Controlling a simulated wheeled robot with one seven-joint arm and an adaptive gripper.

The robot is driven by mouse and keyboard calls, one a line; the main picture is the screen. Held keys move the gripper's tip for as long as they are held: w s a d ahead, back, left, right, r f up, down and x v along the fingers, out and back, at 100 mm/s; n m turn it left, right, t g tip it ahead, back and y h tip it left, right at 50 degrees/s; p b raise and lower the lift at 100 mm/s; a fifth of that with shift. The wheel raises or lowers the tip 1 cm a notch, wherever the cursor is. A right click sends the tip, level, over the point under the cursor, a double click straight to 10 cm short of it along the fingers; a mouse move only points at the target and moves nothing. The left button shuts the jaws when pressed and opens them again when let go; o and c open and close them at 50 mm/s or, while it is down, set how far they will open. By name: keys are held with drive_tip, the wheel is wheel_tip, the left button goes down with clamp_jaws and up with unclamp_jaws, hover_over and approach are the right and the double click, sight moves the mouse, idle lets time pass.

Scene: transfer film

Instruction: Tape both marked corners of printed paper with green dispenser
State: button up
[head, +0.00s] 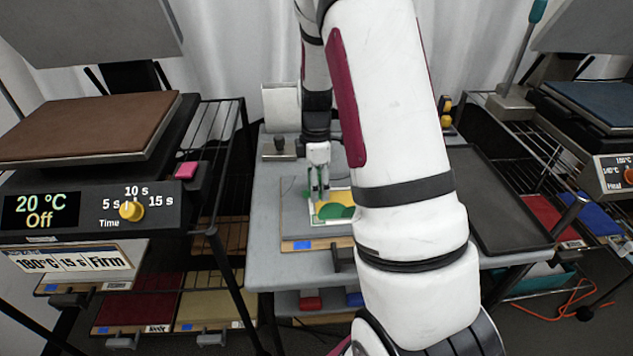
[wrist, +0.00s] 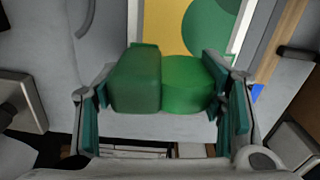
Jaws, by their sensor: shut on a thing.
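My gripper (head: 318,192) is above the table in the head view, over the left part of the printed paper. It is shut on the green dispenser (wrist: 138,82), which sits between the teal finger pads in the wrist view. The dispenser shows a darker block on the left and a brighter rounded part on the right. The printed paper (wrist: 165,30) has a yellow ground, green round shapes and a white border. It lies on a grey board with a wooden edge (head: 300,244). My arm hides the paper's right side in the head view. I cannot make out the corner marks or whether the dispenser touches the paper.
A heat press (head: 95,125) reading 20 °C and Off stands at left, with a pink block (head: 178,169) on it. A dark tray (head: 495,195) lies right of my arm. Another press is at far right.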

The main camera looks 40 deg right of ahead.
drive_tip(key=shift+r+p, duration=2)
drive_tip(key=shift+r, duration=1.35)
